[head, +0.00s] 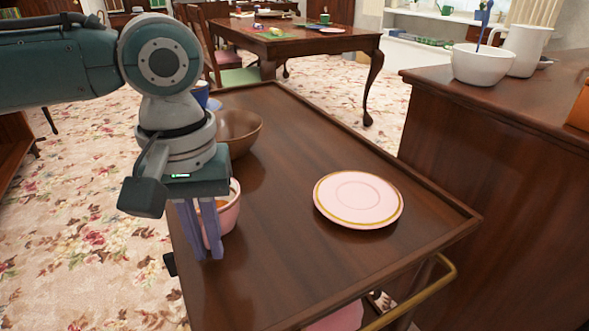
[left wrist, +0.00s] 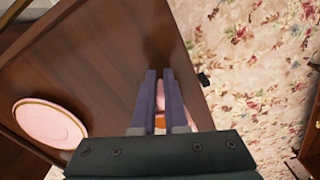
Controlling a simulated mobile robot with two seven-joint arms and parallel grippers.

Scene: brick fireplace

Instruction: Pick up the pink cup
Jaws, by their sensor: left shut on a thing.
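A pink cup (head: 229,214) with something orange inside is at the left edge of the wooden cart, partly hidden by my gripper in the head view. My left gripper (head: 204,256) points down and is shut on the cup's near left side. In the left wrist view a strip of the cup (left wrist: 160,100) shows between the two fingers. I cannot tell whether the cup touches the cart top. My right gripper is not in view.
On the cart (head: 285,285), a pink plate (head: 358,201) with a gold rim lies to the right and a brown bowl (head: 240,133) stands behind the cup. A counter (head: 500,140) with a white bowl (head: 482,65) is close on the right. The cart's front middle is clear.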

